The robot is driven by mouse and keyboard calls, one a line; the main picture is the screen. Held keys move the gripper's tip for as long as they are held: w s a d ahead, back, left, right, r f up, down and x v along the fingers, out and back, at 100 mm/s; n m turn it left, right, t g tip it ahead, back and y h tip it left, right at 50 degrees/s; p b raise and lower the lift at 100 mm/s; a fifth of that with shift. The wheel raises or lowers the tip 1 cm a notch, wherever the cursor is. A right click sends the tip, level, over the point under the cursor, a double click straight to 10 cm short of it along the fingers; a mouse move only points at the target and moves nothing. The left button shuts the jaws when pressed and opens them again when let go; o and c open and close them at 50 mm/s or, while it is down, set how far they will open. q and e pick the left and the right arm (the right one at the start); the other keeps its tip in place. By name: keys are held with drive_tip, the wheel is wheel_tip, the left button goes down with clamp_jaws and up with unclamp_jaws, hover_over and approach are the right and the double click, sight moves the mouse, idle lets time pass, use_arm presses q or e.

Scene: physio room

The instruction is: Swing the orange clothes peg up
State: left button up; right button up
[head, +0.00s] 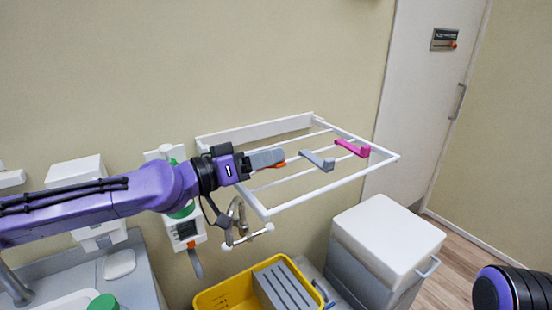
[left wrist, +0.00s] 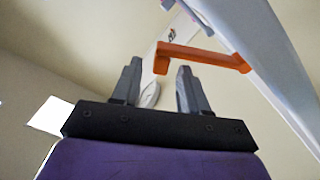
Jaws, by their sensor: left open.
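The orange clothes peg (head: 276,165) shows only as a small piece beside the fingers of my left gripper (head: 266,158) in the head view. In the left wrist view the orange peg (left wrist: 203,56) is a bar with a bent end, and it lies beyond the fingertips. The peg is on the white wall-mounted drying rack (head: 335,187). My right gripper is not in view.
A grey peg (head: 318,161) and a pink peg (head: 352,148) are on the same rack, to the right. Below stand a yellow crate (head: 212,298) and a white-lidded bin (head: 388,238). A curved tap-like fitting (head: 237,212) is under the rack's left end.

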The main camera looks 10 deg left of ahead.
use_arm(q)
drive_tip(key=x, duration=0.2)
drive_tip(key=shift+w+d+f, duration=0.1)
drive_tip(key=shift+w+d, duration=0.05)
drive_tip(key=shift+w, duration=0.1)
drive_tip(key=shift+d, duration=0.25)
drive_tip(key=shift+a, duration=0.1)
clamp_jaws()
